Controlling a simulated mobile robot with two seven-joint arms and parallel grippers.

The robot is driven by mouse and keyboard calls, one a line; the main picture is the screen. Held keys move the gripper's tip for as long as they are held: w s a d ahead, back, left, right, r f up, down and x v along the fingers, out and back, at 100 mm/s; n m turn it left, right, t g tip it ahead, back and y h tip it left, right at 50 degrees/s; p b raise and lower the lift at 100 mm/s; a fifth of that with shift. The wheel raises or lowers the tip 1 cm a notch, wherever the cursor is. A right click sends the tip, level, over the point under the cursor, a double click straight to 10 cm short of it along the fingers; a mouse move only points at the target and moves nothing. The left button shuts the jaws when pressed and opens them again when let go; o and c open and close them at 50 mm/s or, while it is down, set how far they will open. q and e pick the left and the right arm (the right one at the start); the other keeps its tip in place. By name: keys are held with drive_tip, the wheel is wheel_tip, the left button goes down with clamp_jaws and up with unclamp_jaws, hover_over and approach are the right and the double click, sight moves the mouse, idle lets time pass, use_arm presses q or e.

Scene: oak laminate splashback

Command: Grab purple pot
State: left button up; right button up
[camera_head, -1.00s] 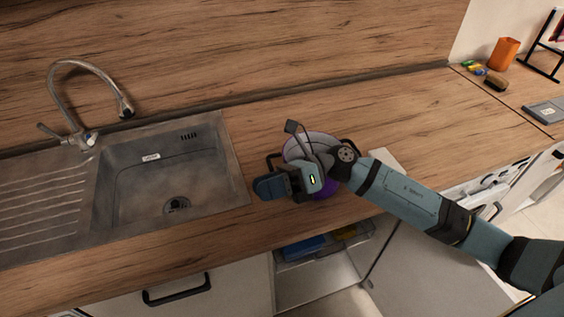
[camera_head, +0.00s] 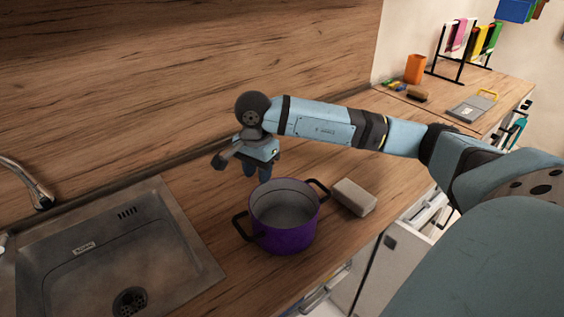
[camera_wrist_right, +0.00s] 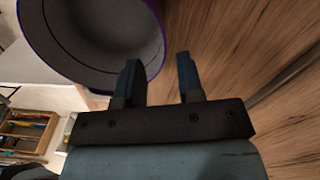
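The purple pot (camera_head: 283,238) stands upright on the wooden counter, just right of the sink. It has a grey inside and two black side handles, one towards the sink and one towards the back right. My right gripper (camera_head: 257,174) is behind the pot and above the counter, fingers pointing down. In the right wrist view the pot (camera_wrist_right: 154,20) fills the upper left, and my right gripper (camera_wrist_right: 160,75) has its two dark blue fingers apart with nothing between them. The left finger overlaps the pot's rim in that view; I cannot tell if it touches. My left gripper is not in view.
A grey-beige block (camera_head: 354,197) lies close to the pot's right handle. The sink (camera_head: 110,255) with its faucet (camera_head: 28,185) is at left. An orange cup (camera_head: 414,68) and a drying rack (camera_head: 459,50) are far right. The counter behind the pot is clear.

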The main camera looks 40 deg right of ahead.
sight(259, 206)
wheel_tip(259, 206, down, 3)
drive_tip(key=shift+f, duration=0.15)
drive_tip(key=shift+s+a+f+p, duration=0.15)
drive_tip(key=shift+f+p, duration=0.45)
drive_tip(key=shift+f, duration=2.1)
drive_tip(key=shift+a, duration=0.1)
clamp_jaws()
